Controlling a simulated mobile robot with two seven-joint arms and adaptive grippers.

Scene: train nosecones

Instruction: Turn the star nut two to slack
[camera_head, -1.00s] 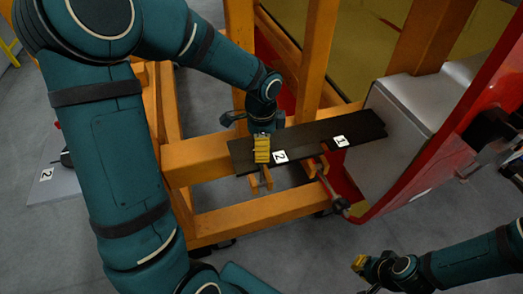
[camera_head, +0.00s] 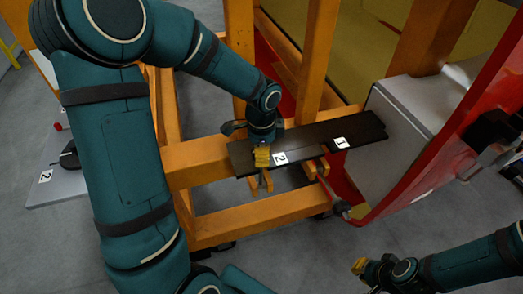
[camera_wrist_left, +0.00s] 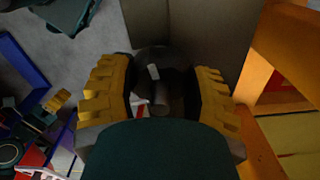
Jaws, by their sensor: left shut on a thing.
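My left gripper (camera_head: 262,158) points down by the label 2 (camera_head: 280,158) on the dark board (camera_head: 310,141). In the left wrist view the yellow fingers (camera_wrist_left: 160,98) are shut on a dark rounded knob with a small white mark, which I take to be star nut two (camera_wrist_left: 158,62). The head view does not show this nut clearly behind the gripper. An orange clamp part (camera_head: 267,181) shows below the fingers at the board's front edge. My right gripper (camera_head: 360,267) is low at the right, away from the board; its finger opening is unclear.
The board rests on an orange frame (camera_head: 255,213). A second clamp with a dark star nut (camera_head: 341,208) hangs near label 1 (camera_head: 340,142). A grey block (camera_head: 400,125) and red panel (camera_head: 420,175) stand to the right.

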